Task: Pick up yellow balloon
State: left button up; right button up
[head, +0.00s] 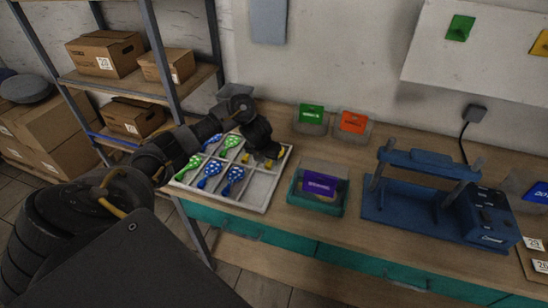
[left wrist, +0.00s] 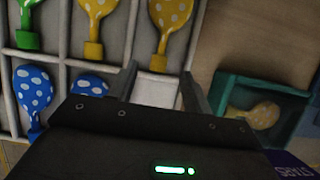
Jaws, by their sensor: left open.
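A yellow dotted balloon (left wrist: 172,14) lies in a tray compartment at the top of the left wrist view, its neck toward my gripper. A second yellow balloon (left wrist: 97,8) lies in the compartment to its left. My left gripper (left wrist: 160,82) is open above the divided tray (head: 255,194), its fingertips just short of the nearer balloon's neck, with nothing visibly held. In the head view the gripper (head: 266,156) partly hides the yellow balloons (head: 247,158) at the tray's right end. My right gripper is not in view.
Blue balloons (head: 209,175) and green balloons (head: 190,167) fill other compartments. A teal box (head: 331,209) with a purple label stands right of the tray; a yellowish balloon (left wrist: 263,115) shows inside it. A blue machine (head: 415,213) stands farther right, and green-labelled (head: 311,115) and orange-labelled (head: 353,123) boxes behind.

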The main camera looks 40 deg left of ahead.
aim_at(269, 163)
pick_arm(q)
jog(key=shift+w+a+f, duration=0.1)
jog(key=shift+w+f, duration=0.1)
jog(key=shift+f, duration=0.5)
jog(key=x, duration=0.2)
jog(key=shift+w+a+f, duration=0.1)
jog(key=shift+w+f, duration=0.15)
jog(key=shift+w, duration=0.05)
jog(key=shift+w+a+f, duration=0.1)
jog(key=shift+w+f, duration=0.05)
jog(key=shift+f, duration=0.1)
jog(key=shift+r, duration=0.1)
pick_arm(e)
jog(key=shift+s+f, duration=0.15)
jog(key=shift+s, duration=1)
pick_arm(q)
jog(key=shift+c, duration=0.3)
jog(key=c, duration=0.8)
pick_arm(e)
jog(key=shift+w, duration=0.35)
